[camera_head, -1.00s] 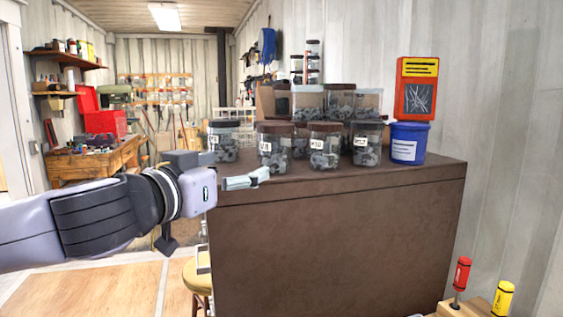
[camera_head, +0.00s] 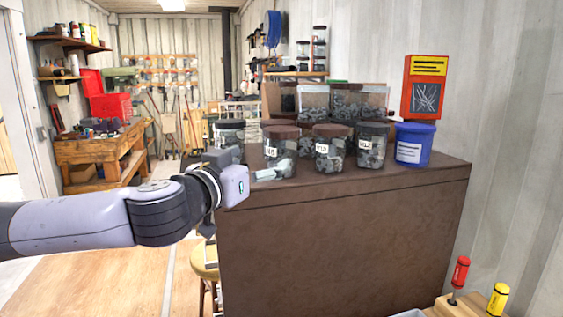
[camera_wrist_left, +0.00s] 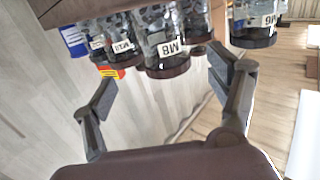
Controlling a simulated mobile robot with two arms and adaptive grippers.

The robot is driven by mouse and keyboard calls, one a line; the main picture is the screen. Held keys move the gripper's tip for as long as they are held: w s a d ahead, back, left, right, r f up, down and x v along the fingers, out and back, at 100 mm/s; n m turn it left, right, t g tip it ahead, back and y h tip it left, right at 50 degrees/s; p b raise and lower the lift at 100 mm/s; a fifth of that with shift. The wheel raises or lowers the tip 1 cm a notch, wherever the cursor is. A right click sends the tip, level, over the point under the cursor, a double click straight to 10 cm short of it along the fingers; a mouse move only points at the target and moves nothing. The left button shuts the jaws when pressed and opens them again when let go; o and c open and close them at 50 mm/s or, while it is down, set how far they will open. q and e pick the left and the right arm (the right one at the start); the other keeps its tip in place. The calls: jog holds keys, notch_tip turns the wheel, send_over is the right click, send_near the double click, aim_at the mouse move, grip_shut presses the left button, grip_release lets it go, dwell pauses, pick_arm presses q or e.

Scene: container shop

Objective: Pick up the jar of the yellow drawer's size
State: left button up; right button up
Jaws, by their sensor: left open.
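Clear jars of grey metal parts with dark lids stand in a front row on the brown cabinet (camera_head: 350,240). The jar labelled M8 (camera_head: 281,150) is in front of my left gripper (camera_head: 262,172). To its right are a jar that seems labelled M10 (camera_head: 332,150) and one labelled M12 (camera_head: 372,147); the M6 jar (camera_head: 229,132) is at the left. In the upside-down left wrist view, my left gripper (camera_wrist_left: 160,76) is open and empty, with the M8 jar (camera_wrist_left: 163,30) ahead between its spread fingers. No yellow drawer shows. My right gripper is out of view.
More jars (camera_head: 357,102) stand behind the front row. A blue bucket (camera_head: 413,146) and a red-yellow box (camera_head: 425,86) are at the right end. A stool (camera_head: 204,262) stands left of the cabinet. Red and yellow-handled tools (camera_head: 461,270) are at lower right.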

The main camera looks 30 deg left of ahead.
aim_at(274, 151)
pick_arm(q)
jog(key=shift+w+a+p, duration=0.2)
jog(key=shift+w+p, duration=0.1)
jog(key=shift+w, duration=1)
jog(key=shift+w+a+p, duration=0.15)
jog(key=shift+w+p, duration=0.1)
jog(key=shift+w, duration=1)
jog(key=shift+w+a, duration=0.1)
jog(key=shift+w, duration=0.2)
jog(key=w+p, duration=0.2)
jog(key=w, duration=0.1)
jog(key=shift+w+a, duration=0.3)
jog(key=shift+a, duration=0.1)
jog(key=shift+w+f, duration=0.1)
jog(key=shift+w, duration=0.4)
jog(key=shift+s, duration=0.1)
jog(key=c, duration=1.5)
jog(key=shift+c, duration=0.2)
